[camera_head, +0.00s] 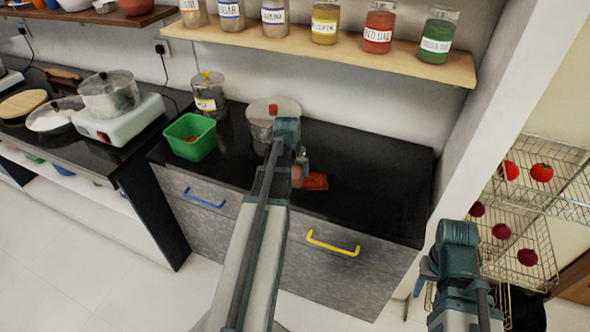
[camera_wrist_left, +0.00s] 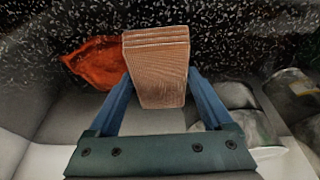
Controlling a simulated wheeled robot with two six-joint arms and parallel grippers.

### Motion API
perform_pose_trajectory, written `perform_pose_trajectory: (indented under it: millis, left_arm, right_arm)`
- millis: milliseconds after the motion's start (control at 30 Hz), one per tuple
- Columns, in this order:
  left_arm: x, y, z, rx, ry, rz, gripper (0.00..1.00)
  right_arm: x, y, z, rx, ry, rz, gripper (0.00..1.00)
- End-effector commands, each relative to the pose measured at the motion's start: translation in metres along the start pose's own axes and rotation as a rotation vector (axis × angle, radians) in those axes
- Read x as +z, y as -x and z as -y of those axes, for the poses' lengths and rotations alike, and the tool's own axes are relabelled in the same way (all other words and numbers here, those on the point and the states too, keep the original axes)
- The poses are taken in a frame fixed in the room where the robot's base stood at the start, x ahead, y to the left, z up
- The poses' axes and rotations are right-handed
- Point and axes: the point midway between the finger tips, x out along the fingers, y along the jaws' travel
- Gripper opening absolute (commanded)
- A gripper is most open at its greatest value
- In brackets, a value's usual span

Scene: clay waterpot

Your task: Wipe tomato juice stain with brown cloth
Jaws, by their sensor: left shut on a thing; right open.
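The brown cloth is a folded, ribbed block between the fingers of my left gripper (camera_wrist_left: 155,100), which is shut on it. The cloth (camera_wrist_left: 157,60) shows clearly in the left wrist view. In the head view only a small part of the cloth (camera_head: 297,175) shows beside my left arm, low over the black counter. The tomato juice stain (camera_head: 316,182) is an orange-red patch on the counter just right of the cloth. In the left wrist view the stain (camera_wrist_left: 95,62) lies left of the cloth, partly behind it. My right gripper (camera_head: 419,284) hangs off the counter's right front, partly hidden.
A lidded pot (camera_head: 262,118) stands behind my left arm. A green bin (camera_head: 189,137) and a glass jar (camera_head: 209,97) stand to the left. A shelf of spice jars (camera_head: 350,50) hangs above. The counter's right side (camera_head: 375,185) is clear. A wire rack (camera_head: 520,225) stands far right.

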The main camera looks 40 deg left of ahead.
Motion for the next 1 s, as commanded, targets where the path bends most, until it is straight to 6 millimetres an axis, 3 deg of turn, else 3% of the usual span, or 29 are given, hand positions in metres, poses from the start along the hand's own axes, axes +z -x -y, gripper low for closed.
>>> perform_pose_trajectory:
  millis: [500, 1000]
  left_arm:
    - [0.005, 0.002, -0.038, 0.004, -0.002, 0.006, 0.39]
    - [0.005, 0.003, -0.055, 0.004, -0.002, 0.004, 0.39]
  right_arm:
    - [0.000, 0.001, 0.000, 0.000, 0.000, 0.000, 0.50]
    - [0.000, 0.001, 0.000, 0.000, 0.000, 0.000, 0.50]
